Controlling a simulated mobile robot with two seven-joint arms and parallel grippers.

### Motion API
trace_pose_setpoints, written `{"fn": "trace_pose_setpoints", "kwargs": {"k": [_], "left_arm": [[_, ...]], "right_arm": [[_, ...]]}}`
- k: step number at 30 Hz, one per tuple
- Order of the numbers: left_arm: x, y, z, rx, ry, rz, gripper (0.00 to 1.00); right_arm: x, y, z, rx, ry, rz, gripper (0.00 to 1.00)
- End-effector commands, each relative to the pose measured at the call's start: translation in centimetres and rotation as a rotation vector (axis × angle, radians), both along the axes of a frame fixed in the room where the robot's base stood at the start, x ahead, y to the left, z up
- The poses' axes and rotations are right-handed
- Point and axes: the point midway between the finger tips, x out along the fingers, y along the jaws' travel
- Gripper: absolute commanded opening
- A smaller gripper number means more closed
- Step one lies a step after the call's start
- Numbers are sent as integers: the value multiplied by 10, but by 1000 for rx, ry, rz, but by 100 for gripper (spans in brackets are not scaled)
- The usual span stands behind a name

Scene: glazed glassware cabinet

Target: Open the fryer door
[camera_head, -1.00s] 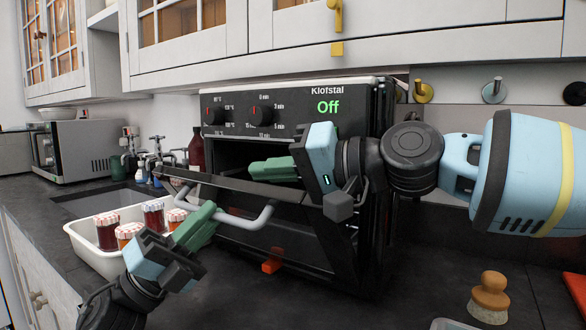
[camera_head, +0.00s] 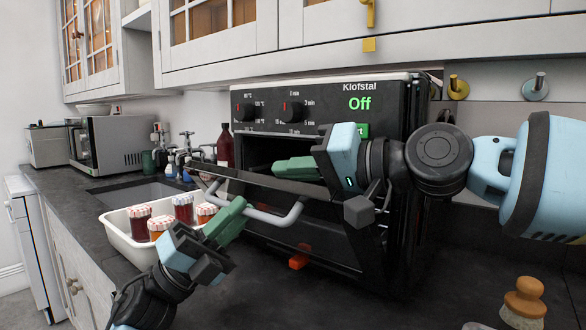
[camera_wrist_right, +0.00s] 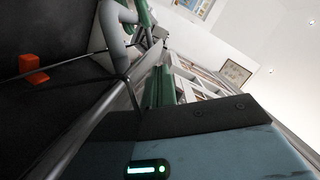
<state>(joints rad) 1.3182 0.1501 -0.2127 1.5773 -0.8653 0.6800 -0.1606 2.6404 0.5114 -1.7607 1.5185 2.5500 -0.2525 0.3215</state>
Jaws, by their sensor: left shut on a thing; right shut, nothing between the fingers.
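My left gripper (camera_head: 236,212) is shut on the left part of the grey bar handle (camera_head: 270,217). My right gripper (camera_head: 285,168) is shut and empty, its green fingers at the gap behind the door's top edge. In the right wrist view the handle (camera_wrist_right: 112,35) shows beside the green fingers (camera_wrist_right: 155,88). The fryer's inside is mostly hidden.
A white tray (camera_head: 122,238) with several red and orange jars stands left of the fryer, close to my left gripper. A sink (camera_head: 140,193) and microwave (camera_head: 108,143) lie further left. A wooden brush (camera_head: 524,298) stands at front right. Cabinets (camera_head: 420,25) hang above.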

Motion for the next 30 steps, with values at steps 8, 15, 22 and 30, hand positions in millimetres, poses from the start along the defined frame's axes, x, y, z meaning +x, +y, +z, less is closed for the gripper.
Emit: {"fn": "trace_pose_setpoints", "kwargs": {"k": [8, 15, 22, 30], "left_arm": [[2, 0, 3, -4, 1, 6, 0], [1, 0, 2, -2, 0, 4, 33], [1, -1, 1, -1, 2, 2, 33], [1, -1, 0, 0, 2, 3, 33]], "right_arm": [[-8, 8, -8, -18, 12, 25, 0], [-6, 7, -6, -14, 9, 21, 0], [-5, 5, -5, -11, 7, 16, 0], [-4, 4, -4, -9, 5, 13, 0]]}}
